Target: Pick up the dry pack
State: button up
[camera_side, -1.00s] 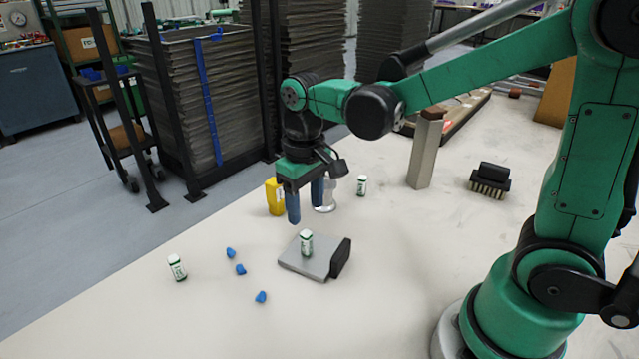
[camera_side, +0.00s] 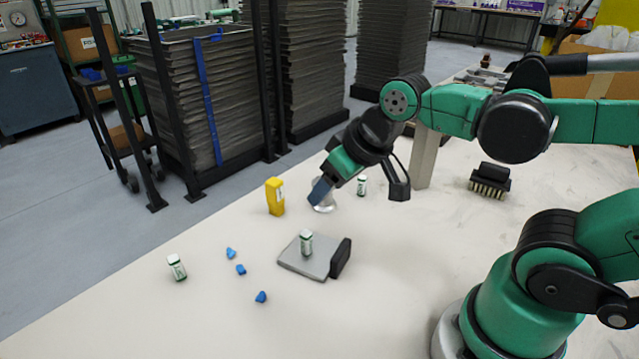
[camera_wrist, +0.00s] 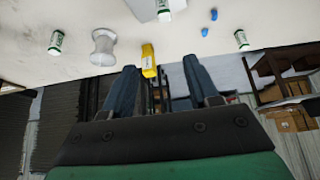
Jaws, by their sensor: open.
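Three small white canisters with green bands could be the dry pack; their labels are too small to read. One canister (camera_side: 306,242) stands on a grey scale-like plate (camera_side: 290,262), one (camera_side: 177,267) stands alone at the left, and one (camera_side: 361,185) stands near the post. In the wrist view they also show at top (camera_wrist: 163,13), right (camera_wrist: 241,40) and left (camera_wrist: 56,42). My gripper (camera_side: 319,190) is tilted above the bench, open and empty, in front of the white spool-shaped thing (camera_wrist: 103,47). A yellow object (camera_wrist: 149,58) appears beyond and between its blue fingers (camera_wrist: 160,66).
The yellow object (camera_side: 275,196) stands left of my gripper. Several blue lumps (camera_side: 241,269) lie left of the plate. A grey post (camera_side: 424,158) and a black brush (camera_side: 490,180) stand at the right. The bench's front left is clear.

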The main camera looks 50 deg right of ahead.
jog(key=shift+s+f+t, duration=0.2)
jog(key=shift+f+t, duration=0.05)
jog(key=shift+t, duration=0.25)
jog(key=shift+o, duration=0.5)
jog(key=shift+d, duration=0.1)
